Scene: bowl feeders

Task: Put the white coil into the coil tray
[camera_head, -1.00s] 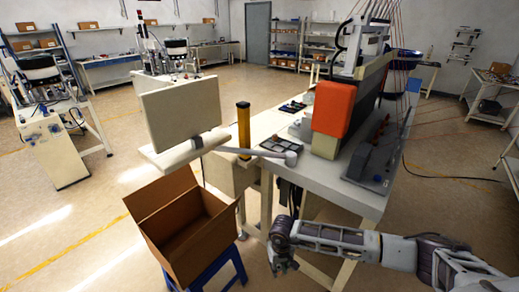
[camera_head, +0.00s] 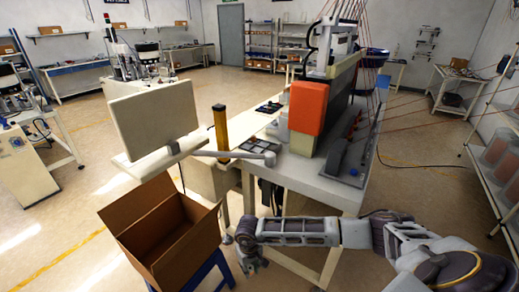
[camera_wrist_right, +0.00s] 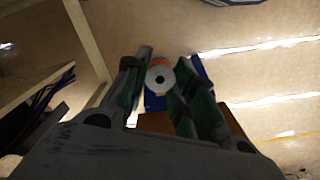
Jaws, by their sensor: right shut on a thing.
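My right gripper (camera_head: 251,264) hangs in front of the white table's near end, beside the cardboard box and below table height. In the right wrist view my right gripper's fingers (camera_wrist_right: 160,88) are shut on the white coil (camera_wrist_right: 159,77), a pale ring with a dark centre hole. I cannot make out the coil in the head view. A dark tray with compartments (camera_head: 259,146) lies on the table's near left part; I cannot tell for sure that it is the coil tray. My left gripper is not in view.
An open cardboard box (camera_head: 152,222) stands on a blue stool (camera_head: 210,272) left of my right gripper. A monitor (camera_head: 152,117) on an arm is above it. The white table (camera_head: 325,190) carries an orange-covered machine (camera_head: 308,106). Open floor lies to the right.

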